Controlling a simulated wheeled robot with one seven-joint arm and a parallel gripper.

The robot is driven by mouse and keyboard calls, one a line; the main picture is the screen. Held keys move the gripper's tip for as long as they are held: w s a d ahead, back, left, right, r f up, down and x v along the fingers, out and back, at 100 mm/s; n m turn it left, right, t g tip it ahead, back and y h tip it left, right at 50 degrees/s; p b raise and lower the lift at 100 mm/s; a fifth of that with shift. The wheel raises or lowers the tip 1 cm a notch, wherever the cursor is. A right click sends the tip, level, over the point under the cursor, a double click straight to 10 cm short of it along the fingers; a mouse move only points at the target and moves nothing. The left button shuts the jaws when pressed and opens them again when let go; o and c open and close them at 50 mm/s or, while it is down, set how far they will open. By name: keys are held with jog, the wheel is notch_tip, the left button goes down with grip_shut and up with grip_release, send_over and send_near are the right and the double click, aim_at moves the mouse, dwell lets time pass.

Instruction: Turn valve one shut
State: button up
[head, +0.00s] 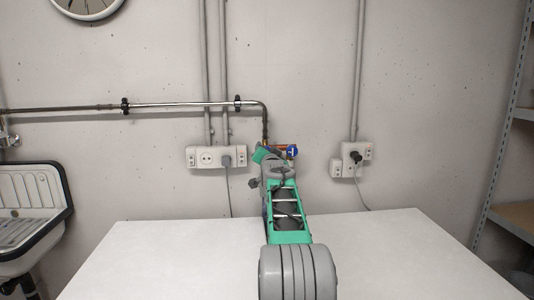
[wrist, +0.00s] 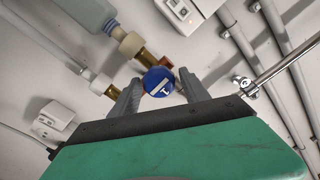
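A round blue valve knob (wrist: 159,80) with a white mark on its face sits between the two fingers of my gripper (wrist: 158,88) in the wrist view. The fingers stand one on each side of the knob, with a small gap seeming to show beside it. In the head view the blue knob (head: 292,151) is at the pipe's lower end, just right of my arm's end. My arm hides part of the fittings, and the fingertips are not clear there. I cannot read a number on the knob.
A metal pipe (head: 180,104) runs along the wall and bends down to the valve. Socket boxes (head: 207,157) (head: 351,160) flank it. A white table (head: 150,260) lies below, with a sink (head: 30,205) at left and shelving (head: 505,150) at right. A pale bottle-like part (wrist: 88,12) shows near the knob.

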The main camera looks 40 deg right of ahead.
jog(key=shift+o, duration=0.4)
jog(key=shift+f, duration=0.1)
jog(key=shift+s+a, duration=0.2)
jog(key=shift+s, duration=0.1)
jog(key=b+v, duration=0.1)
jog(key=v, duration=0.6)
jog(key=shift+b, duration=0.3)
